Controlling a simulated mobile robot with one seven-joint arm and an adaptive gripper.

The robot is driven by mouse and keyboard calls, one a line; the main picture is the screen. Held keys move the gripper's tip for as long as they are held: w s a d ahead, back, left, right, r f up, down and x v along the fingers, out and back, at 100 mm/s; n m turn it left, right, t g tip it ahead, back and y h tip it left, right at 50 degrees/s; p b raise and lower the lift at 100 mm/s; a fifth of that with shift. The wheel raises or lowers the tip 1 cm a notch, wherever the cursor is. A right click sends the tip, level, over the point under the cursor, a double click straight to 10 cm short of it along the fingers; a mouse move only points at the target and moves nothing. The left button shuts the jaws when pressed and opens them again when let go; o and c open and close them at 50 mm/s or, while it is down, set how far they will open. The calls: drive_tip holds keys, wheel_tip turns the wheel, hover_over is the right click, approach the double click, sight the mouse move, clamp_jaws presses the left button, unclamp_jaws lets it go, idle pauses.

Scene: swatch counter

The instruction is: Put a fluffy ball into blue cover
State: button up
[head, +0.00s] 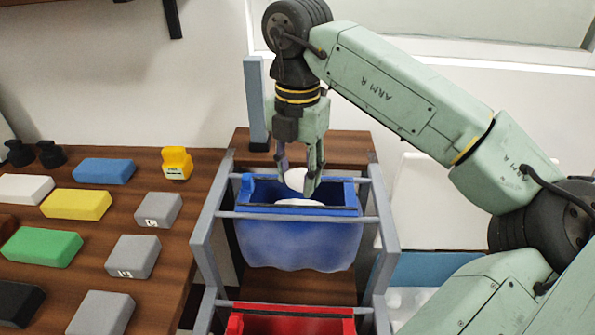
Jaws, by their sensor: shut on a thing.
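The blue cover (300,245) is an open-topped blue bin held in a grey metal frame. My gripper (298,182) is over its opening, pointing down, with the fingertips about at rim height. It is shut on a white fluffy ball (296,179). Another white thing (299,202), likely a second fluffy ball, shows inside the blue cover just below. The inside floor of the cover is mostly hidden by its front wall.
A red bin (290,324) sits lower in front, in the same grey frame (209,222). A wooden counter (110,219) at left holds several coloured blocks and a yellow object (176,163). A blue-edged container (430,269) with white contents stands at right, partly behind my arm.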

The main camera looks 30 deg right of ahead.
drive_tip(key=o, duration=0.8)
drive_tip(key=o, duration=0.6)
drive_tip(key=shift+c, duration=0.2)
idle(0.4)
drive_tip(key=shift+r+p, duration=1.8)
drive_tip(key=shift+r, duration=1.2)
